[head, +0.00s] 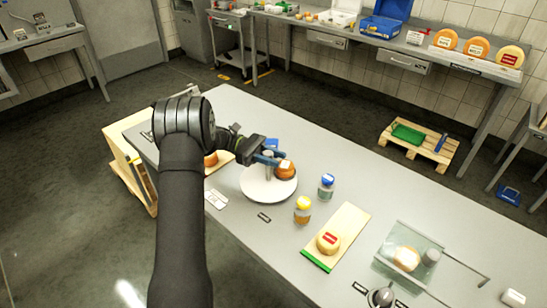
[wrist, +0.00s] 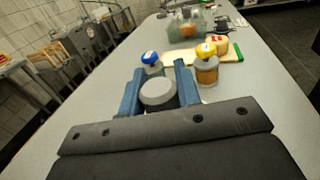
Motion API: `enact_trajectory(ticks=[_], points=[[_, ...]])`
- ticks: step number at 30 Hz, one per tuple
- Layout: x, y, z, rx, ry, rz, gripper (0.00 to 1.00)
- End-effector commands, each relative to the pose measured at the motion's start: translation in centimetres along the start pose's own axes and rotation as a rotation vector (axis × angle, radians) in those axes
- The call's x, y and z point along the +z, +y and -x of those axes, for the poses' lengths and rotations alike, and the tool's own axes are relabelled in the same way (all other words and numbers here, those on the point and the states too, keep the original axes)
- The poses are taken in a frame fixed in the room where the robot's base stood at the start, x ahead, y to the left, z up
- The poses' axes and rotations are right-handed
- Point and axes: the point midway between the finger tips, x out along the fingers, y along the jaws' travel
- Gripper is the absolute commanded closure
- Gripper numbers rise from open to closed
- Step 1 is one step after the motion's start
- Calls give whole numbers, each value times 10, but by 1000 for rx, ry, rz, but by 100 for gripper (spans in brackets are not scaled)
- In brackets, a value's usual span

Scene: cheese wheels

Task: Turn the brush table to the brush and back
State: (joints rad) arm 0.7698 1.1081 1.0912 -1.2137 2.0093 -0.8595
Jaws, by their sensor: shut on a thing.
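The brush table appears as a white round plate (head: 268,188) on the grey bench, with a grey upright post (head: 268,169) on it. An orange piece with a pale top (head: 286,170) is at the plate's far right side. My gripper (head: 272,158) reaches over the plate from the left. In the wrist view its two blue fingers (wrist: 158,88) stand either side of a grey round-topped knob (wrist: 158,94) and are shut on it. The knob's lower part is hidden. I cannot tell which thing is the brush.
A blue-capped bottle (head: 327,187) and a yellow-capped jar (head: 303,210) stand just right of the plate. Beyond are a board (head: 348,228) with a red-labelled cheese and a clear case (head: 408,250). A white card (head: 216,199) lies left of the plate.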

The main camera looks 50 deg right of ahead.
Motion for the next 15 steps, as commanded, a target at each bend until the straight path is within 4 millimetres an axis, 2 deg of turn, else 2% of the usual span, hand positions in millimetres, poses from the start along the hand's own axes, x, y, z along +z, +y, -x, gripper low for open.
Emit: enact_trajectory(ticks=[10,11,13,14,15], points=[[-1,0,-2,-6,0,3,100],[-1,0,-2,-6,0,3,66],[-1,0,-2,-5,0,2,52],[-1,0,-2,-5,0,2,48],[-1,0,-2,-5,0,2,48]])
